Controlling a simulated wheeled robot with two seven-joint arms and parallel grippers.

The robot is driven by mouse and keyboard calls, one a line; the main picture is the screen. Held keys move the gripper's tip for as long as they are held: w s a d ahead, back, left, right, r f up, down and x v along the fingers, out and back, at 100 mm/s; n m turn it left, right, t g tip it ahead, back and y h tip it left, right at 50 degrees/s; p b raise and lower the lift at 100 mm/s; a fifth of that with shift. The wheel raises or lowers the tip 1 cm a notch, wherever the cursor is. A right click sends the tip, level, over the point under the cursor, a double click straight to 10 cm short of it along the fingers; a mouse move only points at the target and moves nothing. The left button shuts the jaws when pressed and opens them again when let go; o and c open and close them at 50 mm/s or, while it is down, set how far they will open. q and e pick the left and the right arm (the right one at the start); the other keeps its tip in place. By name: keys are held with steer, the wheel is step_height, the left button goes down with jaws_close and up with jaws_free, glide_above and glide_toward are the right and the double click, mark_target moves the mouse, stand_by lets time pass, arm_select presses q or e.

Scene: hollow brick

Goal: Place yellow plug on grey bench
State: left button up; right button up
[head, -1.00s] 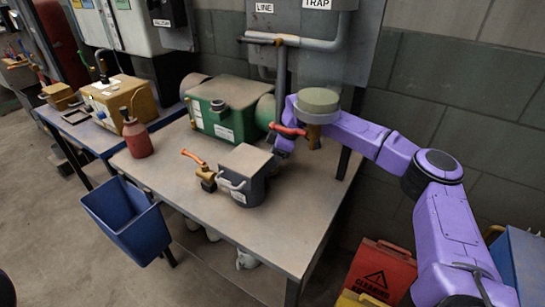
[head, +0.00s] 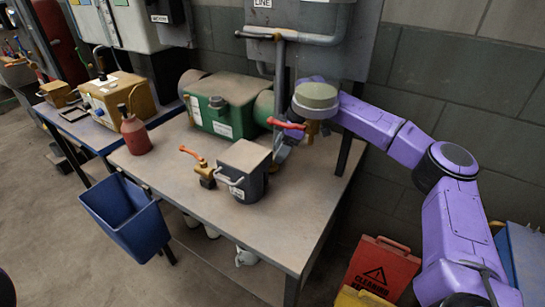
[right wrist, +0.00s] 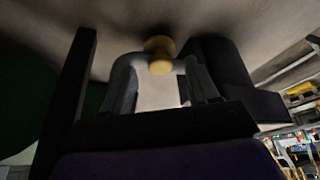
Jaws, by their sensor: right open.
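A yellow plug (right wrist: 158,55) shows in the right wrist view, in front of a grey curved pipe or handle. My right gripper (right wrist: 150,45) is open, with dark fingers to the left and right of the plug; I see no contact. I cannot make out the plug in the head view. My left gripper is not in view.
On the bench stand a green machine (head: 225,103), a grey box (head: 242,172) with a brass valve, and a red bottle (head: 135,135). A blue bin (head: 128,220) hangs at the front left. The front right of the bench top is clear.

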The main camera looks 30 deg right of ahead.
steer(key=s+d, duration=0.1)
steer(key=d, duration=0.1)
steer(key=s+d+b, duration=0.1)
steer(key=s+d, duration=0.1)
steer(key=d, duration=0.1)
steer(key=s+d, duration=0.1)
steer(key=d, duration=0.2)
steer(key=shift+s+d+f+b, duration=0.1)
steer(key=shift+s+f+b, duration=0.2)
steer(key=shift+s, duration=0.1)
steer(key=shift+s+d+r, duration=0.1)
steer(key=shift+s+d, duration=0.3)
steer(key=shift+d, duration=0.15)
